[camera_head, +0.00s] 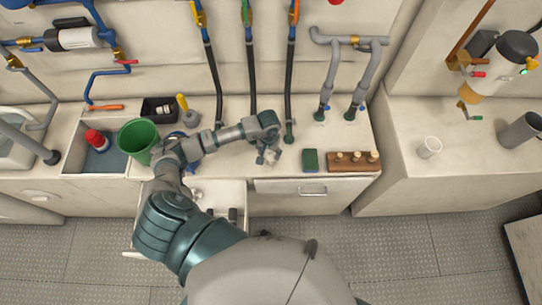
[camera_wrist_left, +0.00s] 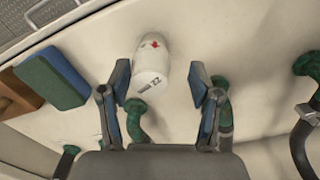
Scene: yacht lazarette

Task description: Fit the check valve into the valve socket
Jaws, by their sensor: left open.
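The check valve (camera_wrist_left: 152,66) appears to be the white cylinder with a red arrow and dark lettering that lies on the counter in the left wrist view. My left gripper (camera_wrist_left: 160,70) is open, its two fingers on either side of the near part of the valve; I cannot tell whether they touch it. In the head view my left gripper (camera_head: 267,156) is low over the counter, left of the green-and-blue sponge, and largely hides the valve. I cannot pick out the valve socket with certainty. My right gripper is not in view.
The sponge (camera_head: 310,160) and a wooden block with pegs (camera_head: 353,167) stand to the right. Black hoses (camera_head: 252,85) rise from green fittings behind. A green bucket (camera_head: 138,138) stands left, and a white cup (camera_head: 430,147) on the right counter. An open drawer (camera_head: 225,190) lies below.

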